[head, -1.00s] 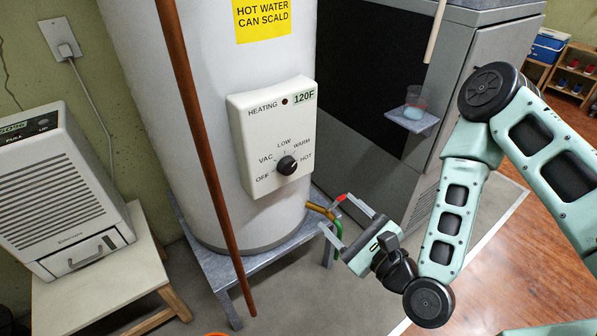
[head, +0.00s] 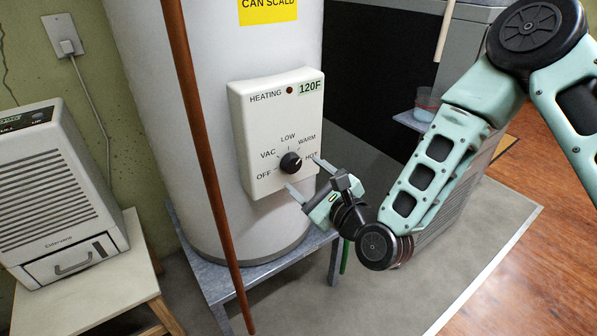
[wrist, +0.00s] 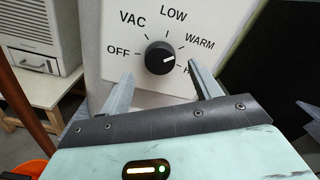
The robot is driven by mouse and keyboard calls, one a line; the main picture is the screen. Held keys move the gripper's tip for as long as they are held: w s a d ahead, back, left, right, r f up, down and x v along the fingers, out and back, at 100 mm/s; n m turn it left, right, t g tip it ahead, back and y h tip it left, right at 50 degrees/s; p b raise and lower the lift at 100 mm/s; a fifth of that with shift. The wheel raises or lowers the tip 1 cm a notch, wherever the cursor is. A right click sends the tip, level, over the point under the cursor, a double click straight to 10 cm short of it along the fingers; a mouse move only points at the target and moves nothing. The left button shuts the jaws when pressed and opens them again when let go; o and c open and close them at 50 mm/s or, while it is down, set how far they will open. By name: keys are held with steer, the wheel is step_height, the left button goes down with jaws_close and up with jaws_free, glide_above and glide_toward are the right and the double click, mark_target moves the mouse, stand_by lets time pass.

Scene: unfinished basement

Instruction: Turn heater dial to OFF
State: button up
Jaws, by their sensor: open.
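The black heater dial (head: 290,162) sits low on a white control box (head: 250,115) on the water heater. Labels OFF, VAC, LOW, WARM and HOT run around it; its white mark points right, towards HOT. My gripper (head: 304,173) is open and empty, just in front of the dial and slightly to its lower right. In the wrist view the dial (wrist: 159,58) shows between and just beyond the two fingertips (wrist: 160,72). The fingers look apart from it. The right finger partly hides the HOT label.
A brown pipe (head: 200,150) runs down left of the box. A dehumidifier (head: 55,190) stands on a small table at left. A grey metal stand (head: 243,272) carries the heater. A grey cabinet with a small shelf stands behind my arm.

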mark_target(294, 166)
steer(key=shift+x, duration=1.85)
steer(key=c, duration=1)
steer(key=shift+o, duration=0.2)
